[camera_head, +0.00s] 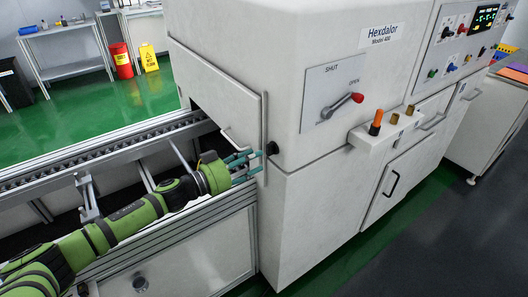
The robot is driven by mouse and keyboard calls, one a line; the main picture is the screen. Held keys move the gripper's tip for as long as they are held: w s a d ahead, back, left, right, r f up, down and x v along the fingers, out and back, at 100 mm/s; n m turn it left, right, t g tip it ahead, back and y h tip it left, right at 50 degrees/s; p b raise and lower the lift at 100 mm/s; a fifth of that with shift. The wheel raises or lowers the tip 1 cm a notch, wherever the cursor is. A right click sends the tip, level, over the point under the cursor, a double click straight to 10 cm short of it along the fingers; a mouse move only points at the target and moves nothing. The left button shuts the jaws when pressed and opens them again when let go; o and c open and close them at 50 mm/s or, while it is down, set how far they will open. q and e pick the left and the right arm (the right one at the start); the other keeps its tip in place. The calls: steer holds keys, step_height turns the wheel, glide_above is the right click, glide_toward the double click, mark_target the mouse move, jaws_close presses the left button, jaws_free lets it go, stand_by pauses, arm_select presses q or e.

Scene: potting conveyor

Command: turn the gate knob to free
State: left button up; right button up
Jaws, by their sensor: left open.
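A black round knob (272,148) sits on the white machine's front, just right of the gate panel's vertical edge. No marking on it is readable. The pale gate panel (228,108) covers part of the machine's opening above the conveyor. My left gripper (257,162), with teal fingers, is open and close to the knob, just left of and below it. I cannot tell whether a fingertip touches it. My right gripper is not in view.
A red-tipped lever (345,102) is on a plate marked SHUT. An orange-handled thing (376,122) stands on a small ledge to the right. The conveyor rail (100,155) runs into the machine from the left.

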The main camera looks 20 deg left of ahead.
mark_target(268, 152)
arm_select(q)
steer(key=x, duration=0.4)
steer(key=shift+a+p, duration=0.1)
steer(key=shift+p, duration=0.2)
steer(key=shift+w, duration=0.3)
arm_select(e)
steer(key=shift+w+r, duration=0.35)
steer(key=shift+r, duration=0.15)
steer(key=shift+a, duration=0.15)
arm_select(q)
jaws_close()
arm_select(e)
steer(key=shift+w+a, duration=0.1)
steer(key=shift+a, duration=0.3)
